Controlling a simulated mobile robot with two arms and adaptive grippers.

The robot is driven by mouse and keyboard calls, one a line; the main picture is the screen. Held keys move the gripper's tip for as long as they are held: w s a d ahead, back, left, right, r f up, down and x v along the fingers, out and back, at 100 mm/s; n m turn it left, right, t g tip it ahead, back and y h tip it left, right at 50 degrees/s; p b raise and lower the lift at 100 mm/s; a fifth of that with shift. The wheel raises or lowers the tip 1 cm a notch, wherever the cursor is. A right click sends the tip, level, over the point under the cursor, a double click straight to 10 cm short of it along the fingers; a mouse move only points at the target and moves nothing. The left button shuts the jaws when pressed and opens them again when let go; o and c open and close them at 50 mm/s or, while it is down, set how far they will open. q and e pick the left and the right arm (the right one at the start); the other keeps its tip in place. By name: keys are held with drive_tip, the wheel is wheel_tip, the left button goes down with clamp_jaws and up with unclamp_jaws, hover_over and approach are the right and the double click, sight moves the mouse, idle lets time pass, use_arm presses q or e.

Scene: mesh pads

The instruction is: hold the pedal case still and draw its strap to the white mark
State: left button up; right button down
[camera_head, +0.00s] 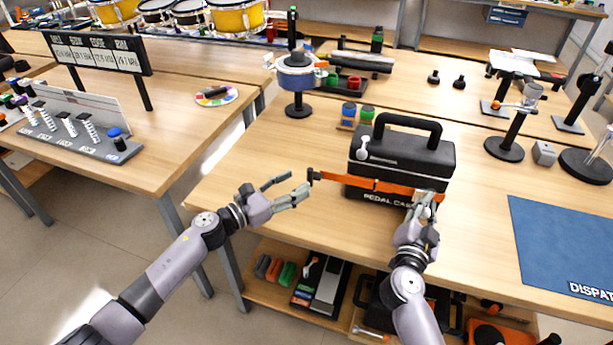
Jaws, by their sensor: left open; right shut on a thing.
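The black pedal case (372,160) stands upright on the wooden table, its handle on top and lettering low on its front. Its orange strap (378,184) runs across the front and sticks out past the left side, ending in a dark tip (312,176). A small white piece (363,146) shows on the case's upper left; I cannot tell whether it is the white mark. My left gripper (298,186) is open and empty, just left of and below the strap's tip, apart from it. My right gripper (426,202) is shut on the case at its lower right front, covering part of the strap there.
A blue dispatch mat (565,240) lies at right. A blue-ringed stand (298,85) is at the back left. Table is clear left of the case.

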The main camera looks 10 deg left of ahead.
use_arm(q)
drive_tip(key=v, duration=0.5)
drive_tip(key=shift+s+a, duration=0.1)
drive_tip(key=shift+s, duration=0.05)
use_arm(e)
drive_tip(key=shift+s+f, duration=0.1)
drive_tip(key=shift+f, duration=0.35)
drive_tip(key=c, duration=1.9)
unclamp_jaws()
drive_tip(key=shift+r, duration=0.25)
drive_tip(key=shift+c, duration=0.2)
drive_tip(key=o, duration=0.4)
drive_tip(key=shift+w+f, duration=0.1)
drive_tip(key=shift+w, duration=0.1)
drive_tip(key=shift+o, duration=0.9)
